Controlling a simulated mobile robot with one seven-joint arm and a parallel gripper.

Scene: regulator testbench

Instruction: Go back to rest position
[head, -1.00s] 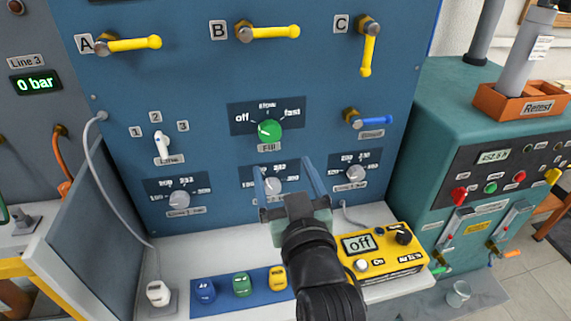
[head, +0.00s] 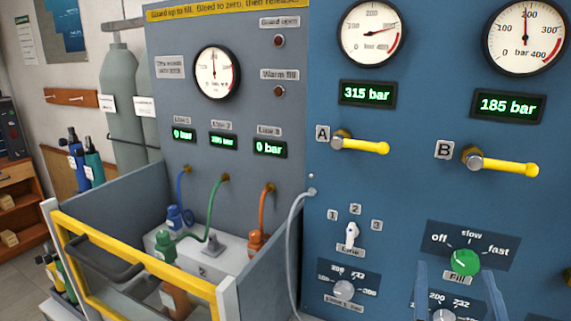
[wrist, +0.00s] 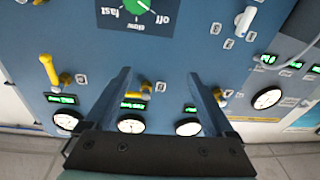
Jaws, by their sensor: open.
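My gripper shows in the wrist view (wrist: 165,95), its two blue fingers apart with nothing between them. In the head view only its fingertips (head: 448,290) show at the bottom right, in front of the blue panel below the green Fill knob (head: 465,262). They seem apart from the panel, though the exact gap cannot be told. The Fill knob also shows at the top of the wrist view (wrist: 137,6). The rest of my arm is out of the head view.
The blue panel carries yellow valve levers A (head: 365,146) and B (head: 510,168), a white Line selector (head: 351,235) and gauges. At left is a guarded bay with a yellow-framed guard (head: 140,262) and hoses. A grey hose (head: 294,235) hangs at the panel's left edge.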

